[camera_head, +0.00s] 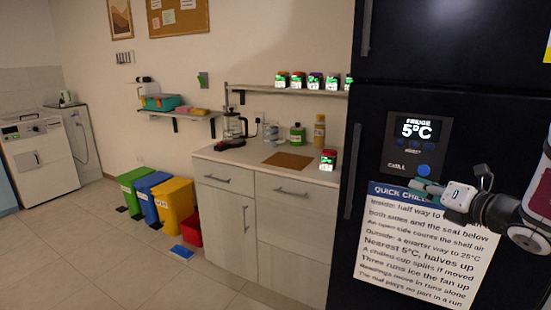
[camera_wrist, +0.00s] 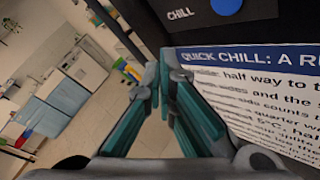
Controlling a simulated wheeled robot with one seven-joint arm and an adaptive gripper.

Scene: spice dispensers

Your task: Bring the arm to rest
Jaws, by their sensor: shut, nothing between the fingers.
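The blue button (camera_head: 424,170) under the panel is just above the fingertips in the head view. It also shows at the top of the wrist view (camera_wrist: 227,5). I cannot tell whether the fingers touch the fridge.
A counter (camera_head: 230,158) with a coffee maker (camera_head: 234,128), bottles and a red-and-green jar (camera_head: 327,160) stands left of the fridge. A shelf (camera_head: 290,91) above holds several jars. Coloured bins (camera_head: 173,200) and a washing machine (camera_head: 40,160) are further left. The floor between is mostly clear.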

